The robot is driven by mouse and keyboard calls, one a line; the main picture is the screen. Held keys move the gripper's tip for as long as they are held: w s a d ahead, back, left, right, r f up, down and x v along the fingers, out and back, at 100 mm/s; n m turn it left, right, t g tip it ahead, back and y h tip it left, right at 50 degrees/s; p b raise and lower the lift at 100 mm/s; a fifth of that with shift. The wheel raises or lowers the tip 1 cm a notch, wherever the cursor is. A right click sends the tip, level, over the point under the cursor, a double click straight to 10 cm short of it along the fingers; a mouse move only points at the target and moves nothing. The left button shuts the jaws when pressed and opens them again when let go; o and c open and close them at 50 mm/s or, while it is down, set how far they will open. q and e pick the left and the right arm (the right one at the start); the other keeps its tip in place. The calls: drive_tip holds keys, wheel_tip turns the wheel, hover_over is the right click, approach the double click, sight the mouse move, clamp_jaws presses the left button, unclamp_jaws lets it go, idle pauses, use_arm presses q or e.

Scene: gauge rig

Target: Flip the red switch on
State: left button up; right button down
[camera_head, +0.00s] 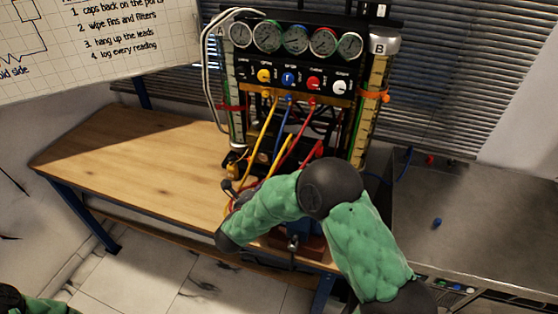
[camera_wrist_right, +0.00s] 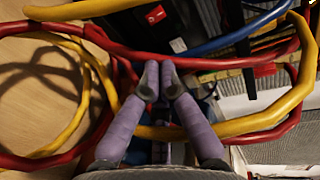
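A small red switch (camera_wrist_right: 155,14) with a white mark sits on a black box at the top of the right wrist view, beyond the hoses. I cannot make it out in the head view, where my right arm covers the rig's lower front. My right gripper (camera_wrist_right: 160,82) has its two purple fingers brought together at the tips, with nothing clearly held between them. The fingertips point toward a red hose (camera_wrist_right: 110,42) lying across the view, below the switch and apart from it. My left gripper is out of view; only a bit of the left arm shows at the lower left.
The gauge panel (camera_head: 288,73) stands between tubes A (camera_head: 235,115) and B (camera_head: 371,110). The wooden bench (camera_head: 130,160) is clear on the left. A grey counter (camera_head: 480,220) is at right.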

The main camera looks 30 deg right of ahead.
sight(280, 160)
drive_tip(key=b+x, duration=0.3)
drive_tip(key=x, duration=1.1)
drive_tip(key=shift+b, duration=0.4)
